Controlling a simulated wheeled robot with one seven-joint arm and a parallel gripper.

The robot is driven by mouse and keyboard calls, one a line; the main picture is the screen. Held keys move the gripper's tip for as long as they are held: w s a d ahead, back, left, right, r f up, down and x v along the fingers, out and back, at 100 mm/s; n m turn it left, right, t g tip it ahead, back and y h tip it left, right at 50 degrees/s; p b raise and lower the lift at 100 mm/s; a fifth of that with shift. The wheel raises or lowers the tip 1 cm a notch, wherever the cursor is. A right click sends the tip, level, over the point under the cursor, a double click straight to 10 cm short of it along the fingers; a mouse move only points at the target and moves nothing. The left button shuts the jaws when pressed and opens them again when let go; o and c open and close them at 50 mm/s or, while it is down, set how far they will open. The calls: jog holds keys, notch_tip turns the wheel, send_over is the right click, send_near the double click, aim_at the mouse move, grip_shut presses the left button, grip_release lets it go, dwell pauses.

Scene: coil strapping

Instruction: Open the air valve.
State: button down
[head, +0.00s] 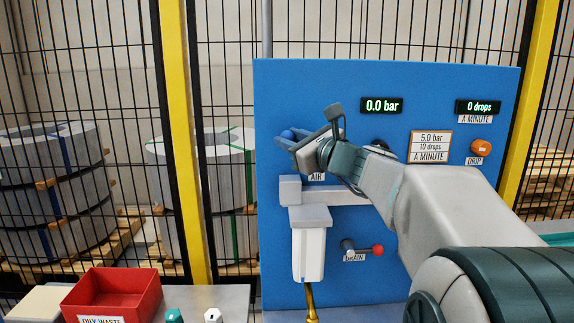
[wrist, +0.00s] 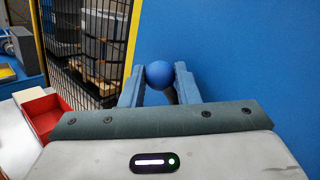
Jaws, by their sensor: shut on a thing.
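The air valve has a blue ball knob (wrist: 160,74), which sits between my two fingers in the wrist view. In the head view the blue knob (head: 288,135) shows at the left end of my gripper (head: 285,141), just above the AIR label (head: 317,177). My gripper (wrist: 160,88) is shut on the knob. The rest of the valve's lever is mostly hidden behind my gripper and wrist. The pressure display (head: 381,105) on the blue panel (head: 285,90) reads 0.0 bar.
Below the valve hang a white filter bowl (head: 308,252) and a DRAIN lever with a red knob (head: 377,250). An orange DRIP knob (head: 481,146) is at right under a display (head: 478,107) reading 0 drops. A red oily waste bin (head: 112,293) stands at lower left.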

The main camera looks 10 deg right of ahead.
jog(key=d+m+t+b, duration=0.1)
jog(key=m+b, duration=0.1)
jog(key=r+m+t+b, duration=0.1)
jog(key=b, duration=0.1)
jog(key=d+m+t+b, duration=0.1)
jog(key=m+b, duration=0.1)
jog(key=b, duration=0.1)
jog(key=shift+s+d+r+m+t, duration=0.25)
jog(key=shift+s+d+m+t, duration=0.05)
jog(key=shift+d, duration=0.05)
jog(key=d+m+t+h+b, duration=0.1)
jog(key=m+b, duration=0.1)
jog(key=m, duration=0.1)
jog(key=d+m+t+h+b, duration=0.1)
jog(key=m+h+b, duration=0.1)
jog(key=d+r+m+t+h+b, duration=0.1)
jog(key=m+h+b, duration=0.1)
jog(key=m, duration=0.1)
jog(key=shift+s+d+r+m+t, duration=0.1)
jog(key=shift+s+d+m+t, duration=0.15)
jog(key=shift+s+m+t, duration=0.05)
jog(key=c, duration=1.4)
grip_release()
